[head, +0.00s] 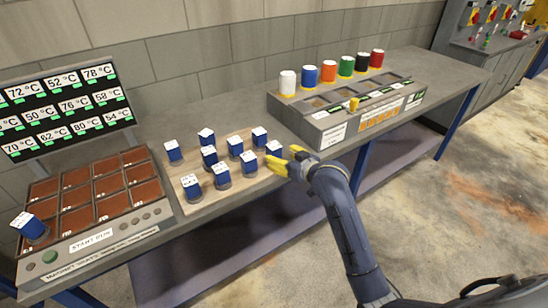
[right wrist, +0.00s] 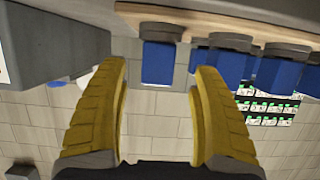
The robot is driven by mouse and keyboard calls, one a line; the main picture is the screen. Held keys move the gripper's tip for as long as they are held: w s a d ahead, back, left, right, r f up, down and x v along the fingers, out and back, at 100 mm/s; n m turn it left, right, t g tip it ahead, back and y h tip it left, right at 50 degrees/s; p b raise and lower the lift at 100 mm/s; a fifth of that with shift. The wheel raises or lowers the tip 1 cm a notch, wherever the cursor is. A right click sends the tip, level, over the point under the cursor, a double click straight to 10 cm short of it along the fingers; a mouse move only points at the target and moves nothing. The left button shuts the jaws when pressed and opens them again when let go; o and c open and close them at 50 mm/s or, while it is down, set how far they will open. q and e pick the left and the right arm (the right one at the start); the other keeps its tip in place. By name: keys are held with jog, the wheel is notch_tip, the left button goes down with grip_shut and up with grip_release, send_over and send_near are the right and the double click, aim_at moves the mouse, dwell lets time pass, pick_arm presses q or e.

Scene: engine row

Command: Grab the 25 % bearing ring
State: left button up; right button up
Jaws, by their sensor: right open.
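Several blue pieces with white printed tops and grey round bases stand on a wooden board (head: 232,192). Their print is too small to read, so I cannot tell which is the 25 % bearing ring. My right gripper (head: 284,161) is open at the board's right end, beside the rightmost blue piece (head: 273,147), which its fingers partly hide. In the right wrist view, the open yellow fingers (right wrist: 162,100) have one blue piece (right wrist: 158,62) in line with the gap between their tips; nothing is gripped. My left gripper is not in view.
A panel of red-brown squares (head: 93,190) stands left, with one blue piece (head: 30,227) on its front left corner. A temperature display (head: 66,107) is behind it. A grey rack (head: 330,128) with colored cylinders (head: 329,71) stands right of the board.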

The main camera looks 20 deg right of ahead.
aim_at(277, 154)
jog(key=shift+x, duration=2.9)
jog(key=shift+o, duration=0.2)
jog(key=shift+d, duration=0.1)
jog(key=shift+r, duration=0.1)
grip_shut()
